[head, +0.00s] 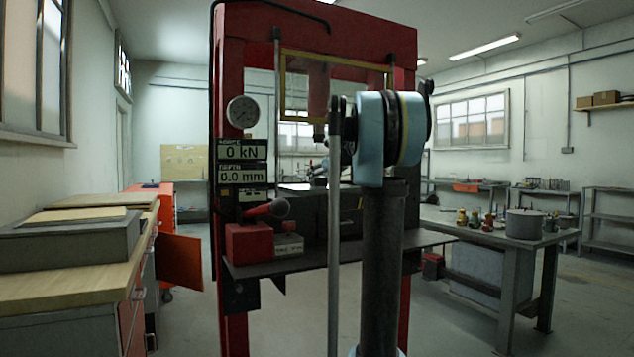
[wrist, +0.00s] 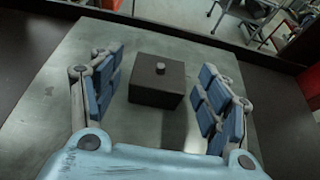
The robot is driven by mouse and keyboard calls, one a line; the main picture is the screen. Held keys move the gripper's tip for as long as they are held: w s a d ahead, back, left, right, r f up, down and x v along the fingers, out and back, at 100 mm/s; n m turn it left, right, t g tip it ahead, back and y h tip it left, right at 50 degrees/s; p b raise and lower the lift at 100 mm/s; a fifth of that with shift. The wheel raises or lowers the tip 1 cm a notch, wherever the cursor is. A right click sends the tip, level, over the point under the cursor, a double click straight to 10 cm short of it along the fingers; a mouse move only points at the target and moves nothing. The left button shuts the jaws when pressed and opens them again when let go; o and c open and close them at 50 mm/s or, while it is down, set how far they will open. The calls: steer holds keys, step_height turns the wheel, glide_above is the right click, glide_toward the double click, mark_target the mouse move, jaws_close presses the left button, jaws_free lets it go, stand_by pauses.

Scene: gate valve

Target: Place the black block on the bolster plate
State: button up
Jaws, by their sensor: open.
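The black block (wrist: 156,92), a dark box with a small round grey knob on top, appears to rest flat on a grey metal plate (wrist: 52,112), which looks like the bolster plate. My gripper (wrist: 161,63) is open, with its blue-padded fingers on either side of the block. Clear gaps show between the block and both fingers, so nothing is gripped. In the head view, my arm hides much of the press's middle, and I cannot make out the block or gripper clearly there.
The red press frame (head: 228,75) stands around the work area, with a dial gauge (head: 242,112) and displays reading 0 kN and 0.0 mm. A red box (head: 248,243) sits on the front shelf. A wooden bench (head: 60,262) stands left and a metal table (head: 490,237) right.

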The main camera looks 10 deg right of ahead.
steer(key=v, duration=0.9)
steer(key=shift+s+r, duration=0.1)
steer(key=shift+s, duration=0.2)
